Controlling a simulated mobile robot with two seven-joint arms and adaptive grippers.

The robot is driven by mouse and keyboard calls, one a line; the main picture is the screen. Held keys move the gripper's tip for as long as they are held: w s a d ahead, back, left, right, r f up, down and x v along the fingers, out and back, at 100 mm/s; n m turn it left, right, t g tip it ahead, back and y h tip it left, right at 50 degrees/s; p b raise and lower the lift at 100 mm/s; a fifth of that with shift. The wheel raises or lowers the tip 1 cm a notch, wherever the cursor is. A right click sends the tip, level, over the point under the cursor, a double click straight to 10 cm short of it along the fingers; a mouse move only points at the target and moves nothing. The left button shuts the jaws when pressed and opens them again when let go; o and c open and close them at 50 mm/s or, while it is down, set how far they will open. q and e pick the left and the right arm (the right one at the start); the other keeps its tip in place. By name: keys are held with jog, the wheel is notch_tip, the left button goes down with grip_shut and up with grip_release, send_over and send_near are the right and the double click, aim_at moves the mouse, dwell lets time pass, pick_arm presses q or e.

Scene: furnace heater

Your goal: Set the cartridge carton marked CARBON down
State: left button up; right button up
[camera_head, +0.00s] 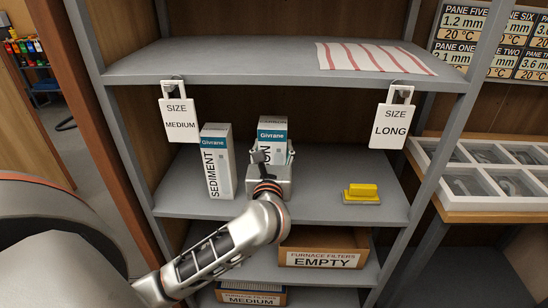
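The CARBON cartridge carton (272,134) is white with a blue Givrane band and stands upright over the middle shelf (318,200). Only the letters "ON" show on its front. My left gripper (273,156) is in front of it, with its fingers at the carton's two sides, closed on it. The gripper hides the carton's lower part, so I cannot tell whether its base touches the shelf. A similar carton marked SEDIMENT (215,165) stands upright to the left, a small gap away. My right gripper is not in view.
A yellow block on a grey base (362,194) sits at the right of the middle shelf. SIZE MEDIUM (179,118) and SIZE LONG (393,125) tags hang from the upper shelf (240,66). An EMPTY box (322,259) is below. Shelf between carton and yellow block is clear.

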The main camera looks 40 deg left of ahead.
pick_arm(q)
notch_tip(320, 180, down, 2)
jog(key=shift+f, duration=0.1)
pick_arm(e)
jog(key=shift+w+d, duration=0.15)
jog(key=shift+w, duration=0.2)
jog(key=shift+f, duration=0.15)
pick_arm(q)
jog(key=shift+f, duration=0.2)
jog(key=o, duration=1.5)
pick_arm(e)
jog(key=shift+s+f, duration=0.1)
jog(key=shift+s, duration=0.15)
pick_arm(q)
jog(key=shift+r, duration=0.1)
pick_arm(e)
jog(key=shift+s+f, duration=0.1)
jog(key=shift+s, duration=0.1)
